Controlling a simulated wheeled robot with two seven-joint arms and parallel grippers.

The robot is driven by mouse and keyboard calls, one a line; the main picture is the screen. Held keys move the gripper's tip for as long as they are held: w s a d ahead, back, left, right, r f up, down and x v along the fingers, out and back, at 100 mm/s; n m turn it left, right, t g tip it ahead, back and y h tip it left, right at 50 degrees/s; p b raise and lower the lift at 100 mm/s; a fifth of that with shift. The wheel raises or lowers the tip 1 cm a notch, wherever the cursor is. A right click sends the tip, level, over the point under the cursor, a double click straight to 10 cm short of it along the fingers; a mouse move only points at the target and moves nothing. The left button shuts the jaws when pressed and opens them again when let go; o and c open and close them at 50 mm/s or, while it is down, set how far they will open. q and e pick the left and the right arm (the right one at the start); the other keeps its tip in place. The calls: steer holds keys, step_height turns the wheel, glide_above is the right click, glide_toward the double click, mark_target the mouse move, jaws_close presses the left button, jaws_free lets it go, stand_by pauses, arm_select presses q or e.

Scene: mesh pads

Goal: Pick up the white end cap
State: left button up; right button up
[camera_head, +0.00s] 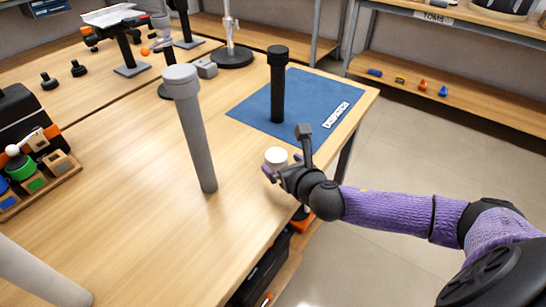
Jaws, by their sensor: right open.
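The white end cap (276,155) is a short white round piece near the right edge of the wooden table (130,230). My right gripper (284,157) comes in from the right on a purple-sleeved arm. Its fingers are open, one rising behind the cap on the right and the other low in front of it. The cap shows between or just beyond the fingers; I cannot tell whether they touch it. The cap's lower part is partly hidden by the gripper. My left gripper is not in view.
A tall grey post (195,135) stands left of the cap. A black post (277,90) stands on the blue mat (250,105) labelled DISPATCH behind it. An organizer with coloured blocks (35,170) sits at the left.

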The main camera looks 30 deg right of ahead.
mark_target(279, 158)
steer(key=b+x, duration=0.2)
steer(key=x, duration=0.3)
steer(key=shift+s+d+f, duration=0.1)
steer(key=shift+d+f, duration=0.05)
steer(key=shift+d, duration=0.05)
steer(key=shift+c, duration=1.4)
steer(key=c, duration=0.8)
steer(key=shift+r, duration=0.3)
step_height(279, 158, up, 10)
steer(key=p, duration=0.6)
steer(key=shift+f, duration=0.15)
